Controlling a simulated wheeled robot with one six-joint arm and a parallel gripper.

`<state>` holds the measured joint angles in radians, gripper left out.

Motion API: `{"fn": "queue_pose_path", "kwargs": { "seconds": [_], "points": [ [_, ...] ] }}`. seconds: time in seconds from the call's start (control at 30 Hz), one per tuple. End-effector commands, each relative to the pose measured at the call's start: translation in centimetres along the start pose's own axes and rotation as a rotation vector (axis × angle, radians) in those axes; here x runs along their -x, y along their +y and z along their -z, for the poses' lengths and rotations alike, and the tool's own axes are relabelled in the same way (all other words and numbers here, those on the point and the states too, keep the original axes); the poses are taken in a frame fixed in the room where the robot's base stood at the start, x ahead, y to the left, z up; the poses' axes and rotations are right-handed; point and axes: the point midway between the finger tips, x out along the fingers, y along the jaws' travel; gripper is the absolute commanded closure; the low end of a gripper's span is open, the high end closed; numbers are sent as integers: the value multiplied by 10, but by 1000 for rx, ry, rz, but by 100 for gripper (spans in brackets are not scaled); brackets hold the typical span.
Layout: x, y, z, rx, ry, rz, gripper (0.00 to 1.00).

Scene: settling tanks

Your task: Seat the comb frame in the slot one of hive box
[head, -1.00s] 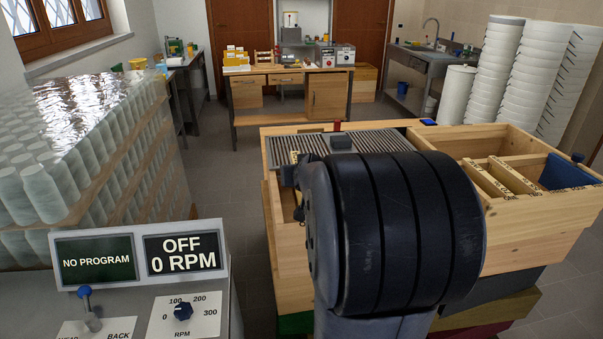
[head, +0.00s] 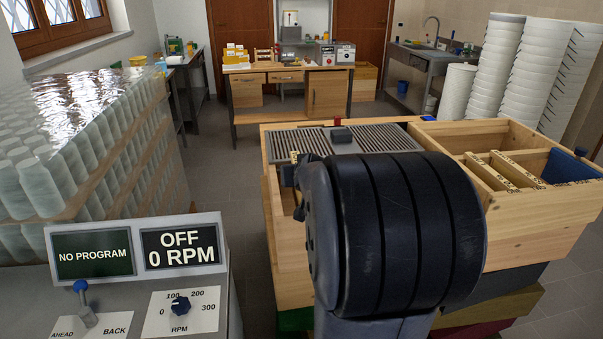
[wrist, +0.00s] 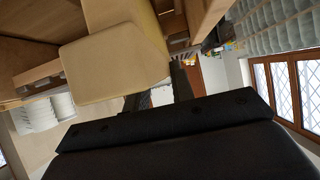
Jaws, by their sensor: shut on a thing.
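My gripper (wrist: 163,90) shows in the wrist view as dark fingers closed at a pale yellow-wood piece, which I take for the comb frame (wrist: 115,62); only part of it shows. In the head view my arm's dark joint hides the gripper and most of what it holds. The light-wood hive box (head: 535,228) stands open at right, with several comb frames (head: 518,172) upright inside and a blue panel (head: 570,166) at its right end. I cannot tell which slot is slot one, nor whether the held frame touches the box.
A grey ribbed grille (head: 295,143) with a dark block (head: 341,134) lies left of the open compartment. A control panel (head: 140,255) reading OFF, 0 RPM stands at front left. Wrapped jars (head: 80,165) are at left, white bucket stacks (head: 500,75) behind right. Floor is clear toward the workbench (head: 290,90).

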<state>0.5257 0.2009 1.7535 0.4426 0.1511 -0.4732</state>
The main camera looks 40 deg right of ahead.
Motion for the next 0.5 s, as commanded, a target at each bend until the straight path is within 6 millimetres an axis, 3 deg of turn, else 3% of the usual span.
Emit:
{"fn": "queue_pose_path", "kwargs": {
  "seconds": [0.5],
  "points": [
    [-6, 0, -9, 0, 4, -1, 100]
  ]
}}
